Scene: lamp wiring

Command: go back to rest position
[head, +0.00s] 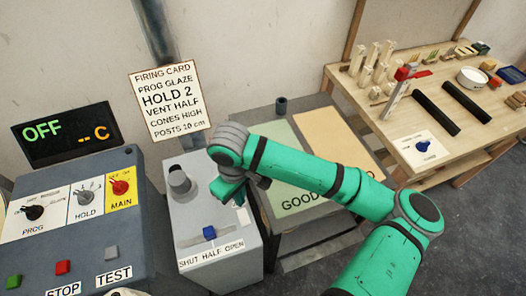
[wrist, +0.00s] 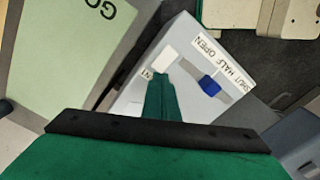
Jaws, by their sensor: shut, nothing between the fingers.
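My green arm reaches in from the lower right in the head view. My gripper (head: 232,190) is over the right part of the grey vent box (head: 186,228). In the wrist view my gripper (wrist: 160,82) is shut and empty, its tip close to a white piece on the box. I cannot tell whether it touches. The vent box carries a blue slider (head: 209,233) at the middle of a "SHUT HALF OPEN" label; the slider also shows in the wrist view (wrist: 210,87).
A kiln control panel (head: 75,215) stands left, with its display (head: 65,135) reading OFF. A firing card (head: 168,100) hangs behind. A "GOOD" mat (head: 283,175) lies right of the box, partly behind my arm. A wooden table (head: 400,105) with posts and tools stands right.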

